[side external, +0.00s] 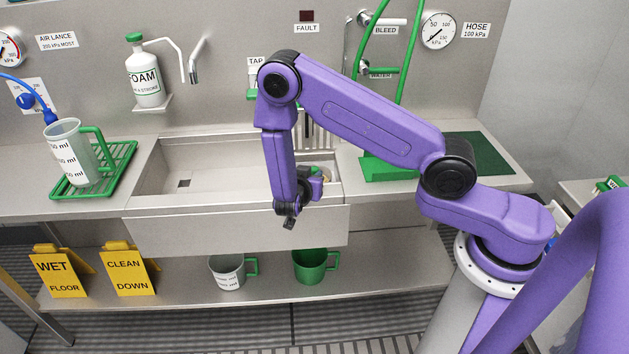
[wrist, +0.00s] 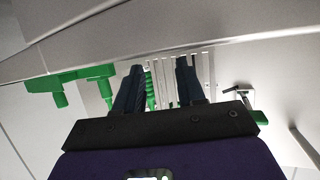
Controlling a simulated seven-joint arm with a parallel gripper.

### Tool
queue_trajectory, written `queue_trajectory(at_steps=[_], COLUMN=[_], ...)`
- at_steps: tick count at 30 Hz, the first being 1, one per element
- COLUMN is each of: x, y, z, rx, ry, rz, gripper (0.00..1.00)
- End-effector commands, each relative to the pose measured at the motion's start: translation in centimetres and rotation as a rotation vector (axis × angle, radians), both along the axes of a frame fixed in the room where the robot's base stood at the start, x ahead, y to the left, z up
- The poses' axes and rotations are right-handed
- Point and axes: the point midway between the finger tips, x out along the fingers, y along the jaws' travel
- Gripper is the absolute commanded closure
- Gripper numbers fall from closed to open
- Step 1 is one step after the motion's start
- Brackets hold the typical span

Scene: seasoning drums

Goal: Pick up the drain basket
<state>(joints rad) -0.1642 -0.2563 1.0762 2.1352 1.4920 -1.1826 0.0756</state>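I cannot clearly make out the drain basket. A small green and tan thing (side external: 318,171) shows behind my gripper at the right end of the sink, partly hidden by my arm; I cannot tell what it is. A green ribbed piece (wrist: 150,91) shows between the fingers in the wrist view, partly hidden.
A clear measuring jug (side external: 73,153) stands on a green rack (side external: 124,157) at the left. A foam bottle (side external: 143,76) and a tap (side external: 195,60) are on the wall. A white mug (side external: 226,271) and a green mug (side external: 309,266) stand on the lower shelf. The sink's left half is clear.

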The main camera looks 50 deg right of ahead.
Motion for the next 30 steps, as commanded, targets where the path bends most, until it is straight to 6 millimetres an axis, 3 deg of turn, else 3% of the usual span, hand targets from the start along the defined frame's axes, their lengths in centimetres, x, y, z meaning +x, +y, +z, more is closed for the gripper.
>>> queue_trajectory(at_steps=[15, 25, 28, 29, 30], x=[2.4, 2.7, 2.7, 2.7, 2.7], y=[-4.0, -4.5, -4.5, -4.5, -4.5], z=[-2.3, -2.5, -2.5, -2.5, -2.5], rx=[0.0, 0.0, 0.0, 0.0, 0.0], ry=[0.0, 0.0, 0.0, 0.0, 0.0], rz=[-0.001, 0.001, 0.001, 0.001, 0.001], gripper=[0.61, 0.61, 0.93, 1.0, 1.0])
